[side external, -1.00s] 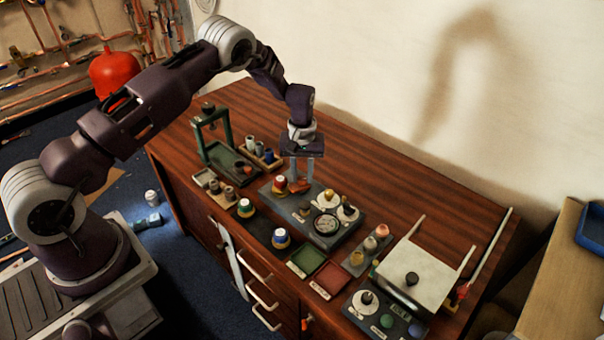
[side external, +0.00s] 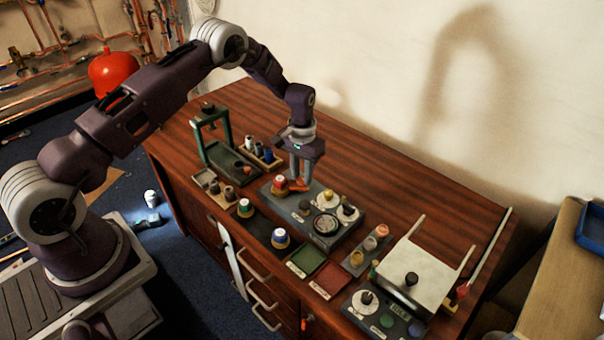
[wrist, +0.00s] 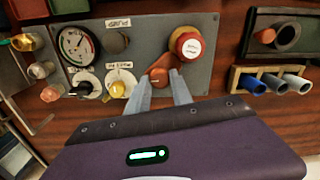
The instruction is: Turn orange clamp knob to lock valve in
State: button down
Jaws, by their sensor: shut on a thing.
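The orange clamp knob (wrist: 160,77) is on the grey panel (wrist: 205,25), beside a valve with a red body and white cap (wrist: 190,46). In the side view the orange knob (side external: 298,185) is partly hidden by my fingers, and the red and white valve (side external: 279,182) stands just left of it. My gripper (wrist: 162,88) is shut on the orange knob, one finger on each side of it. In the side view my gripper (side external: 299,180) points down at the panel's back left corner.
The panel also carries a gauge (wrist: 77,45), a dark knob (wrist: 117,42), a yellow knob (wrist: 118,88) and a black knob on a white dial (wrist: 86,88). A green press frame (side external: 200,140) stands to the left. Bare wood (side external: 400,190) lies right of the panel.

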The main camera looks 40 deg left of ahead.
aim_at(302, 177)
dwell(0.3)
jog(key=c, duration=1.1)
grip_release()
notch_tip(302, 177, up, 7)
jog(key=shift+r, duration=0.1)
